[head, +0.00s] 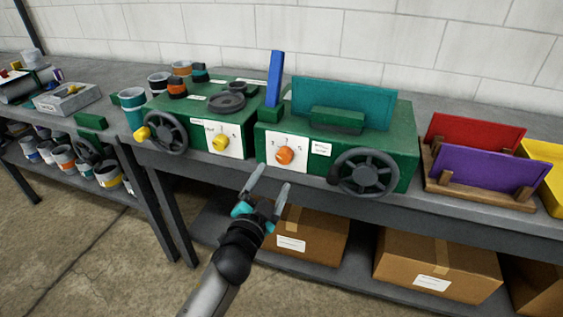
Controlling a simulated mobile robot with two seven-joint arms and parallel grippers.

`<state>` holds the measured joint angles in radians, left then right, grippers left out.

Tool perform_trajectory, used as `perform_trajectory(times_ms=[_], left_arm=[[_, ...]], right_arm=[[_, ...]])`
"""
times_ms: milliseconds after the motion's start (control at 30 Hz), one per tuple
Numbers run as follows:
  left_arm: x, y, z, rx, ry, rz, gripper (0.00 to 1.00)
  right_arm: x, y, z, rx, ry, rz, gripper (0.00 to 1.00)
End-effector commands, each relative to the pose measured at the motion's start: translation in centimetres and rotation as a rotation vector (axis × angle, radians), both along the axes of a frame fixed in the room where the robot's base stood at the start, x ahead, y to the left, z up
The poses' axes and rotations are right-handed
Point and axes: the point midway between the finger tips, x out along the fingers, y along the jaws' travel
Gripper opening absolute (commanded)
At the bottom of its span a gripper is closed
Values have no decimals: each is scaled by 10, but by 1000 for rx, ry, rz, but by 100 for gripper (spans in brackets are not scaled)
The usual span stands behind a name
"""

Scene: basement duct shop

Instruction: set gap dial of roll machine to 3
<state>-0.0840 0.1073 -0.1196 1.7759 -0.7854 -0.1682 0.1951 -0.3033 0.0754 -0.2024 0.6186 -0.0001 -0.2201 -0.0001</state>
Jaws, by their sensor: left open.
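Two green machines stand side by side on the grey bench. The left machine (190,104) has a yellow dial (220,142) on a white plate. The right machine (403,133) has an orange dial (285,155) on a white plate (264,149), a blue lever (275,72) and a teal panel (345,100). The labels are too small to tell which is the roll machine, and I cannot read either dial's setting. My left gripper (272,178) is open and empty, in front of and below the orange dial, apparently not touching it. My right gripper is out of view.
A dark handwheel (365,174) juts out right of the orange dial; another handwheel (166,133) is at the left machine. A wooden rack (475,192) holds red and purple panels. Cardboard boxes (310,235) sit on the lower shelf. The floor at left front is clear.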

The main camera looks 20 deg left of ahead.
Motion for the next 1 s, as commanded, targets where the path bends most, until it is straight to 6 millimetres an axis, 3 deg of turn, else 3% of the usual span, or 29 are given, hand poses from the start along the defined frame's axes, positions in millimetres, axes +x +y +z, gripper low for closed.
perform_trajectory(times_ms=[300,500,1000], left_arm=[[49,0,0,1,-1,0,79],[70,0,-1,0,0,0,79],[79,-1,0,0,0,0,77]], right_arm=[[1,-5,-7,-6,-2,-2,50],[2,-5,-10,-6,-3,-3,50],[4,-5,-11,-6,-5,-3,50]])
